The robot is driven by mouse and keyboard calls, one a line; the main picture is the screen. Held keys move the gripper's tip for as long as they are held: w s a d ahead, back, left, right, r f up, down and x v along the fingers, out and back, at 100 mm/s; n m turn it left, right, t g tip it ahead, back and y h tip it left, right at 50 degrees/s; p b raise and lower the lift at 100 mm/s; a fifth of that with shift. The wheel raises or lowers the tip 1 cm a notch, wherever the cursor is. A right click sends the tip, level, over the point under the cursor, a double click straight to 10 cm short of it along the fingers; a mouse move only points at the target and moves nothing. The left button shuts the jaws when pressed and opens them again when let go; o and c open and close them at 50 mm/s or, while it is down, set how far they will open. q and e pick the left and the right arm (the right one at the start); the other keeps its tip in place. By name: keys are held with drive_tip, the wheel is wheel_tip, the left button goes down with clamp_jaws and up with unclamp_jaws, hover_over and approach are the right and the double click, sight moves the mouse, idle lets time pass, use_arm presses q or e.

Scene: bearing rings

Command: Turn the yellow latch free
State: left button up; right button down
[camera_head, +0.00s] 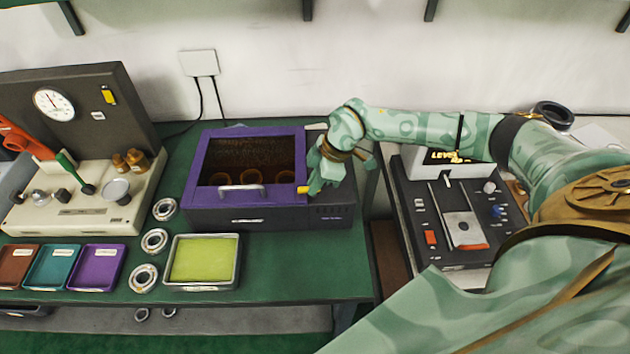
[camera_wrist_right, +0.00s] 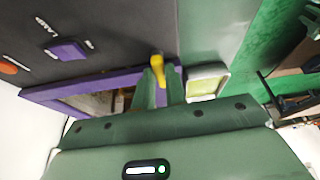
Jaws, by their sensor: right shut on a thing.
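The yellow latch (camera_head: 302,189) is at the front right of the purple-framed lid (camera_head: 292,150) of a dark box. In the right wrist view the yellow latch (camera_wrist_right: 157,64) shows between the tips of two green fingers. My right gripper (camera_head: 313,186) is shut on the latch, reaching in from the right over the box's right side. The fingers also show in the right wrist view (camera_wrist_right: 158,80), and they hide part of the latch. The lid lies flat over the box, and several rings show dimly through its window. My left gripper is not in view.
A lid handle (camera_head: 243,188) is left of the latch. A tray with a yellow-green pad (camera_head: 203,259) and several metal rings (camera_head: 154,240) lie in front and left. A gauge machine (camera_head: 85,190) stands far left; a black device (camera_head: 450,225) is on the right.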

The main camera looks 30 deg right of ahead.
drive_tip(key=n+g+p, duration=0.1)
drive_tip(key=n, duration=0.2)
drive_tip(key=shift+w+r+n+y, duration=0.1)
drive_tip(key=shift+n+y, duration=0.3)
drive_tip(key=n+g, duration=0.2)
drive_tip(key=n, duration=0.2)
drive_tip(key=shift+n, duration=0.3)
drive_tip(key=n+g, duration=0.1)
drive_tip(key=n, duration=0.1)
drive_tip(key=n+h, duration=0.1)
drive_tip(key=n, duration=0.1)
drive_tip(key=shift+w+a+g, duration=0.1)
drive_tip(key=shift+g, duration=0.3)
drive_tip(key=shift+n+g+h+b, duration=0.2)
drive_tip(key=shift+n+g+h, duration=0.1)
drive_tip(key=shift+n, duration=0.95)
drive_tip(key=shift+n+g+h+b, duration=0.15)
drive_tip(key=shift+n+g+h, duration=0.15)
drive_tip(key=shift+n, duration=0.95)
drive_tip(key=c, duration=1.4)
unclamp_jaws()
drive_tip(key=shift+c, duration=0.2)
drive_tip(key=v, duration=1.6)
